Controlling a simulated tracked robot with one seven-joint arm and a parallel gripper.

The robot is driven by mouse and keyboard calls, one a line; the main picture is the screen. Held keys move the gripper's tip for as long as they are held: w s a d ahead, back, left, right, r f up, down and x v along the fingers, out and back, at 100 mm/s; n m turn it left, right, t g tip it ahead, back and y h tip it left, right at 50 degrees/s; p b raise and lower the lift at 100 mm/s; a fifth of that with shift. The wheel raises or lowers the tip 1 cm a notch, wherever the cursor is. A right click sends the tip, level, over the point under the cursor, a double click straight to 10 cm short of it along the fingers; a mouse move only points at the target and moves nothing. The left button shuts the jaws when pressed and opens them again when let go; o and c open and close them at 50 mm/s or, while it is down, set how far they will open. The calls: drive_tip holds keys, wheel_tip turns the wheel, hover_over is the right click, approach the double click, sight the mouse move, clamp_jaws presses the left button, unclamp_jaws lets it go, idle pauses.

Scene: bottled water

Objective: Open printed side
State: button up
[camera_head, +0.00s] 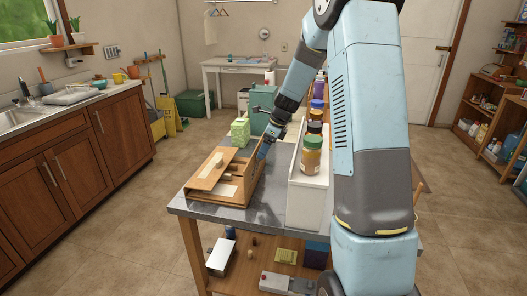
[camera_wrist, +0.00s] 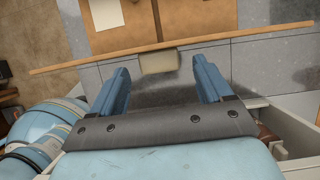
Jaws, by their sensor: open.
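A wooden box (camera_head: 206,183) lies on the grey tabletop, with pale paper labels (camera_head: 227,190) on its upper face; one label (camera_wrist: 109,13) shows in the wrist view. A thin wooden panel (camera_head: 256,186) stands along the box's right side. In the wrist view its edge (camera_wrist: 100,61) crosses above my fingers, and a small light block like a handle (camera_wrist: 160,62) sits on the near side. My gripper (camera_wrist: 162,72) is open, with the block between or just beyond its fingertips; contact cannot be told. In the head view my gripper (camera_head: 262,153) is beside the panel. Any print is unreadable.
A white bin (camera_head: 306,207) with several lidded jars (camera_head: 311,158) stands close to the right of my gripper. A green patterned carton (camera_head: 240,132) and a teal box (camera_head: 261,122) stand behind the wooden box. Bare tabletop (camera_head: 262,217) shows in front.

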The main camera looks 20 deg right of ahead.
drive_tip(key=shift+x, duration=0.8)
clamp_jaws()
